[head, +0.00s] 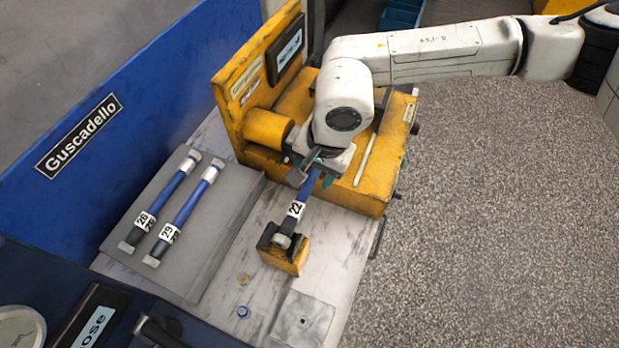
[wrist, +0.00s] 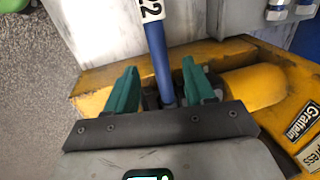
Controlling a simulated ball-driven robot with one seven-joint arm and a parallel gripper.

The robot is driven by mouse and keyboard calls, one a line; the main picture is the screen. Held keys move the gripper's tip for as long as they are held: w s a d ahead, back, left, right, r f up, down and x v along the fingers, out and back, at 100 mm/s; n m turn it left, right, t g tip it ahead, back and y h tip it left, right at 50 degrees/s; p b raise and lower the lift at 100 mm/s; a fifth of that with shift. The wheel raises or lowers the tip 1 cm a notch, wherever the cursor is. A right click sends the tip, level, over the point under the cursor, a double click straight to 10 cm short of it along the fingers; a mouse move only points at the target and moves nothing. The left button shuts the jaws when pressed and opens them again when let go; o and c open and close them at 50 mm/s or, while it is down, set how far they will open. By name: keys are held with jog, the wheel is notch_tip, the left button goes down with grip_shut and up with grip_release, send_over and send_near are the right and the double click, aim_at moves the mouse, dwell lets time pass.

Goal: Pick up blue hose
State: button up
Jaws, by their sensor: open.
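A blue hose (head: 309,187) with a white band marked 22 runs from a small yellow block (head: 289,263) up toward the yellow machine (head: 370,188). Its far end is hidden under my arm. My gripper (wrist: 161,88) is open at the hose's upper part. In the wrist view, the blue hose (wrist: 160,58) passes between the two green fingers, with a gap on each side. I cannot tell how deep the hose sits between them. In the head view, my wrist mostly hides the fingers.
Two more blue hoses (head: 174,190) (head: 190,205) with numbered white bands lie side by side on a grey sloped plate (head: 222,235) at the left. A blue wall panel (head: 150,70) stands behind them. Speckled floor is clear at right.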

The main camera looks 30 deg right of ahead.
aim_at(310, 182)
jog(key=shift+w+a+f+p, duration=0.1)
jog(key=shift+w+f+p, duration=0.15)
jog(key=shift+f, duration=0.75)
jog(key=shift+w+f+p, duration=0.15)
jog(key=shift+f+p, duration=0.15)
jog(key=shift+f, duration=0.7)
grip_shut()
